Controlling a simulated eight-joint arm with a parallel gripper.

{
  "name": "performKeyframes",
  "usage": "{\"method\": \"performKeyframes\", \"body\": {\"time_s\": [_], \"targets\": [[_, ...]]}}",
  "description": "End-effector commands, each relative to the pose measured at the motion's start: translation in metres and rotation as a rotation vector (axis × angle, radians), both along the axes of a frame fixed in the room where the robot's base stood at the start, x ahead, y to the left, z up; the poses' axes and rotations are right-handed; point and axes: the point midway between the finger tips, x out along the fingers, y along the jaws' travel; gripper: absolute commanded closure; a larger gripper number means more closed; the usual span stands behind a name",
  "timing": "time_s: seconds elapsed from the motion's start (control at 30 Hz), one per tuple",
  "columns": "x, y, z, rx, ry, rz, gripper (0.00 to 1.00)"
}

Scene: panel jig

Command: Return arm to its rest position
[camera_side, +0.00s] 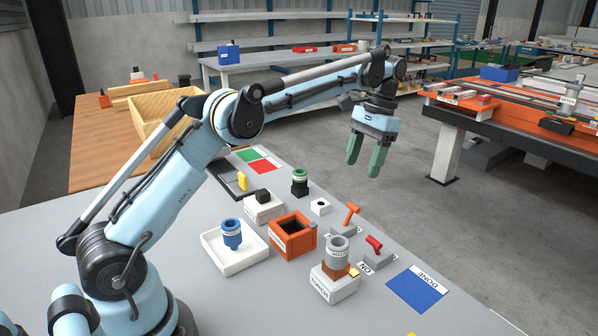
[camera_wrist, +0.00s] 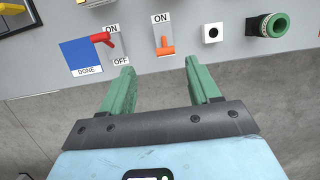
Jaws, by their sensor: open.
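My gripper (camera_side: 366,158) has green fingers and hangs open and empty in the side view, pointing down, beyond the far edge of the grey table (camera_side: 200,290). Its fingers (camera_wrist: 158,85) are spread apart with nothing between them in the wrist view. The arm is raised and stretched out over the table. Nothing touches the gripper.
The table holds an orange box (camera_side: 292,240), a white tray (camera_side: 234,262) with a blue part (camera_side: 232,236), a grey part (camera_side: 338,252) on a white block, a green part (camera_side: 300,182), an orange lever (camera_side: 351,212), a red lever (camera_side: 374,243) and a blue DONE patch (camera_side: 417,288).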

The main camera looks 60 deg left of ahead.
Motion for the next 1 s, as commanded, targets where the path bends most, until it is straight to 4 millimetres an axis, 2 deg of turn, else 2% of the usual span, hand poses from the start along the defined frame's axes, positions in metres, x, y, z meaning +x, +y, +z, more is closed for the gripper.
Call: {"method": "performKeyframes", "body": {"time_s": [0.2,0.5,0.77,1.0], "targets": [[-0.021,-0.010,0.029,0.008,-0.147,-0.005,0.38],[-0.066,-0.023,0.047,0.013,-0.349,-0.007,0.38],[-0.115,-0.033,0.041,0.010,-0.524,-0.008,0.38],[-0.163,-0.041,0.018,0.001,-0.685,-0.006,0.38]]}}
